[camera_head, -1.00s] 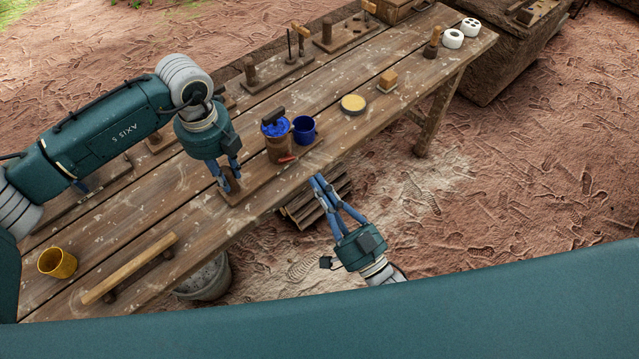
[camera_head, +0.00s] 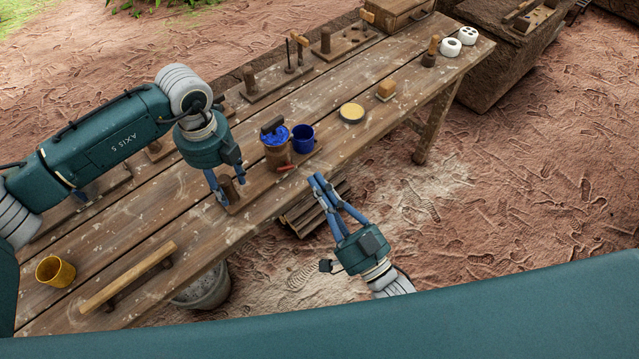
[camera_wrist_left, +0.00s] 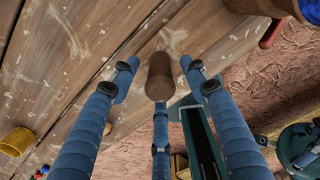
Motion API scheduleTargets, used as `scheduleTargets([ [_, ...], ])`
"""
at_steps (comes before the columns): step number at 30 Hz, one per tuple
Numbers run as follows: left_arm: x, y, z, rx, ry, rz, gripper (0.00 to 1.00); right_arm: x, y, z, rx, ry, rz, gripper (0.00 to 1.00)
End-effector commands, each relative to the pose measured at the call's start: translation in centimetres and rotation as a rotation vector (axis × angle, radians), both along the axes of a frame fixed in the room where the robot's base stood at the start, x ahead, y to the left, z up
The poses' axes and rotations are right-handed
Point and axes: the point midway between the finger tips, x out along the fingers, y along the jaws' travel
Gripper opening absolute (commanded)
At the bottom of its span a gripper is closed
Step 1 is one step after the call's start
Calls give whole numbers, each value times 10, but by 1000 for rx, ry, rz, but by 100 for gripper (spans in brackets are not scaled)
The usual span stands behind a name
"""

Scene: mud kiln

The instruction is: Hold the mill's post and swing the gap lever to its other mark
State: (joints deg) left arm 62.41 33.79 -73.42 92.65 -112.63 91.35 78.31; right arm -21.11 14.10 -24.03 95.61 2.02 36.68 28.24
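The mill is a brown cylinder (camera_head: 278,156) with blue stuff and a dark block on top, on a wooden board at the table's near edge. A small red lever (camera_head: 286,168) sticks out at its foot. The brown wooden post (camera_head: 229,190) stands upright on the board's left end; it shows in the left wrist view (camera_wrist_left: 160,78). My left gripper (camera_head: 226,188) points down with its fingers around the post, open, with gaps on both sides. My right gripper (camera_head: 317,179) is off the table's front edge, right of the lever, its fingertips together and empty.
A blue cup (camera_head: 303,138) stands close right of the mill. A yellow round tin (camera_head: 351,113) and a wooden block (camera_head: 386,90) are further right. A yellow cup (camera_head: 55,271) and a raised wooden bar (camera_head: 128,279) are at left. A bucket (camera_head: 205,288) stands below the edge.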

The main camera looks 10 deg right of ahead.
Motion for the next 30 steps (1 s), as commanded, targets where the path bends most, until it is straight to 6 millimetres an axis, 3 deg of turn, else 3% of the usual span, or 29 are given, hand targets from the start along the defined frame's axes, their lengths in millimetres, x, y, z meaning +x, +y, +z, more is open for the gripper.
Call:
scheduleTargets([
  [8,1,0,15,0,-3,-1,46,0,0,0,0,0,0,0],
  [21,1,0,102,-1,-3,-1,46,0,0,0,0,0,0,0],
  [30,0,0,120,-1,0,0,46,0,0,0,0,0,0,0],
])
